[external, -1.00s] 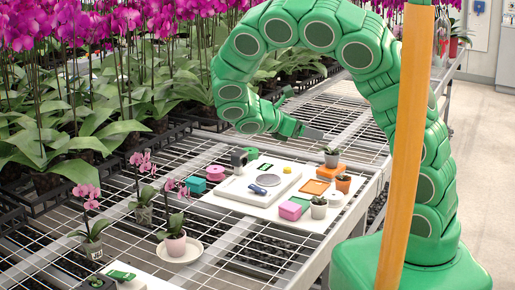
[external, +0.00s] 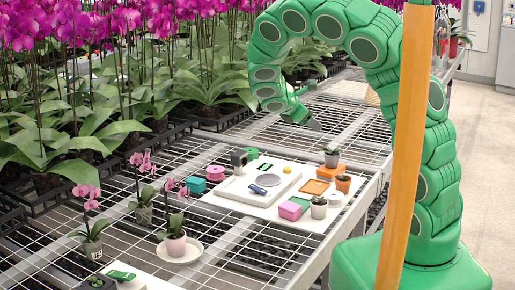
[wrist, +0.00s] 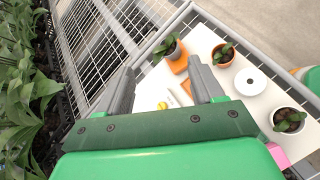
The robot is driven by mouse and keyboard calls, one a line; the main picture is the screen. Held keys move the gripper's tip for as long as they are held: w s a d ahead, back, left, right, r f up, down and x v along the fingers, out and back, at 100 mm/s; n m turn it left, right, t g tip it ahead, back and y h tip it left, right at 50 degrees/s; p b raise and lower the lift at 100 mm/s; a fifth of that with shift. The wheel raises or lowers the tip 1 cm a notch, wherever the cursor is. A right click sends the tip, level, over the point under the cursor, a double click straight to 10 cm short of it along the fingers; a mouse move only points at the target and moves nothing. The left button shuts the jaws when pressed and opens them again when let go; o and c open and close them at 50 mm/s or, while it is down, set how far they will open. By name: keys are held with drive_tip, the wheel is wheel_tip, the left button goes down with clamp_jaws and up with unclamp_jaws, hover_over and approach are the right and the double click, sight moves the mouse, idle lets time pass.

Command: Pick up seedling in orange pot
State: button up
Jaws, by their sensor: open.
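The seedling in the orange pot (external: 343,184) stands upright at the right edge of the white board. In the wrist view the orange pot (wrist: 221,56) is beyond and to the right of the right finger, with green leaves over dark soil. My gripper (wrist: 161,66) is open with nothing between its fingers. In the external view my gripper (external: 314,125) is above the rack, behind the board and up and left of the orange pot. It is apart from the pot.
A white ring (external: 336,199), orange trays (external: 315,187) and a pink block (external: 290,210) are nearby. Potted orchids (external: 176,243) stand front left. Rack behind the board is clear.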

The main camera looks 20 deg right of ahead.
drive_tip(key=w+d+f+m+t+y, duration=0.2)
drive_tip(key=w+d+f+t+y, duration=0.15)
drive_tip(key=w+d+y, duration=0.75)
drive_tip(key=s+d+r+m+y, duration=0.2)
drive_tip(key=s+y, duration=0.1)
drive_tip(key=s, duration=0.4)
drive_tip(key=s+d+r+m+g+y, duration=0.1)
drive_tip(key=s+d+r+m+y, duration=0.1)
drive_tip(key=s+r+y, duration=0.3)
drive_tip(key=s+d+m+y, duration=0.2)
drive_tip(key=s, duration=0.6)
approach(343, 181)
drive_tip(key=shift+w+a+f, duration=0.5)
drive_tip(key=shift+a+f, duration=0.3)
drive_tip(key=shift+a, duration=0.15)
drive_tip(key=shift+x, duration=3.9)
drive_tip(key=shift+w+d+f, duration=0.1)
drive_tip(key=shift+c, duration=0.2)
drive_tip(key=c, duration=0.7)
